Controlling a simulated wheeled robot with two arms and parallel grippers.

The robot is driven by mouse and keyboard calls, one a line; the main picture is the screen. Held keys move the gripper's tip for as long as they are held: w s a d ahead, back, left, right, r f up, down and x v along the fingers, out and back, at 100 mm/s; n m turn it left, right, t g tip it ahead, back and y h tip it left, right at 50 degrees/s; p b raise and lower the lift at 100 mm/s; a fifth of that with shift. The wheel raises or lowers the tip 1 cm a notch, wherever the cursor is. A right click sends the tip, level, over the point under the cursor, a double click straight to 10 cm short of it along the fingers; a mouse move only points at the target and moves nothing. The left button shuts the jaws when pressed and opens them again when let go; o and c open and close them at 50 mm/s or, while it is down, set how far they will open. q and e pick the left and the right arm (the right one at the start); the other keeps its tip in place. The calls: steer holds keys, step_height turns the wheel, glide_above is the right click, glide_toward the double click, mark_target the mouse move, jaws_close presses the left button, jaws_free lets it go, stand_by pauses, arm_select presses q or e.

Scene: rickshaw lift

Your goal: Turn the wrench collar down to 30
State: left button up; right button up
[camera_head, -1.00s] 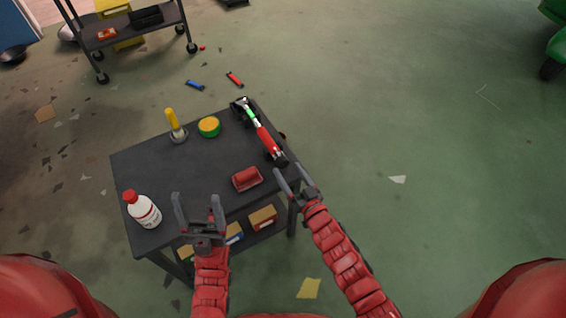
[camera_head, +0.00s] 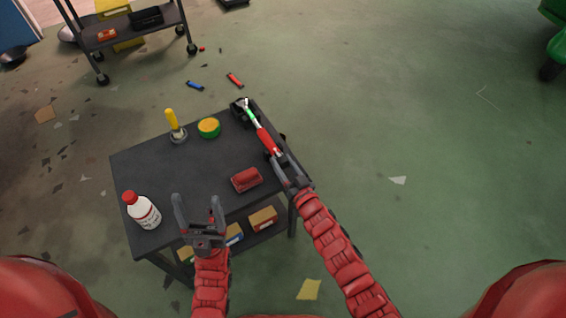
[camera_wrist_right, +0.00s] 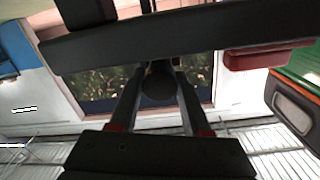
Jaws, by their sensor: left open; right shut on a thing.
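The wrench (camera_head: 264,138) lies along the right edge of the dark cart top, with a red grip, a silver and green section and its head at the far end in a dark holder (camera_head: 239,107). My right gripper (camera_head: 278,160) is shut on the wrench's near end, where the collar would be; the jaws hide that part. In the right wrist view a dark round end (camera_wrist_right: 158,82) sits between the fingers. No scale numbers can be read. My left gripper (camera_head: 199,205) is open and empty over the cart's front edge.
On the cart top (camera_head: 200,170) are a white bottle with a red cap (camera_head: 142,210), a yellow-handled tool (camera_head: 174,125), a green-yellow round tin (camera_head: 209,127) and a red block (camera_head: 246,179). Boxes (camera_head: 263,218) sit on the lower shelf.

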jaws_close()
steer(key=n+b, duration=0.2)
steer(key=n, duration=0.3)
steer(key=shift+f+n+b, duration=0.15)
steer(key=shift+n+b, duration=0.15)
steer(key=shift+b, duration=0.05)
steer(key=n+b, duration=0.1)
steer(key=n, duration=0.1)
steer(key=shift+n, duration=0.4)
steer(key=shift+n+b, duration=1.05)
steer(key=shift+n, duration=0.95)
